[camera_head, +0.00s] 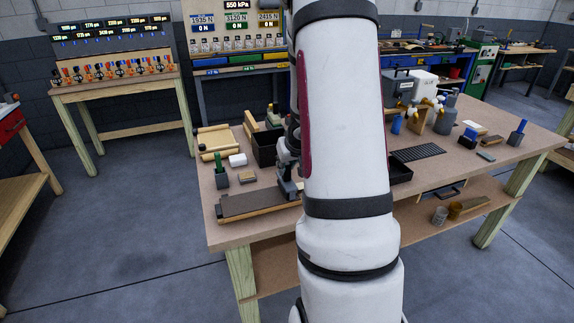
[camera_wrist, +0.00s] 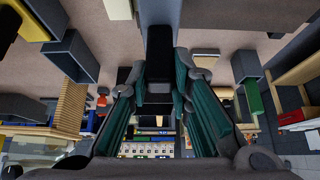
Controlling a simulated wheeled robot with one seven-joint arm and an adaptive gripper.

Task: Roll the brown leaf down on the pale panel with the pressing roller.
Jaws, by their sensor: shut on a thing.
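The brown leaf (camera_head: 250,204) lies flat over the pale panel (camera_head: 262,214) near the front left edge of the table; the panel shows as a thin light strip below it. My gripper (camera_head: 288,168) is above the right end of the leaf, partly hidden by my arm. It is shut on the dark pressing roller (camera_head: 287,188), whose lower end is at the leaf's right end; I cannot tell whether it touches. In the wrist view my gripper (camera_wrist: 161,68) has its fingers on both sides of the dark roller (camera_wrist: 158,75). A brown surface, probably the leaf (camera_wrist: 245,13), shows at the top right.
A black bin (camera_head: 264,148) stands behind the leaf. My arm hides the table's middle.

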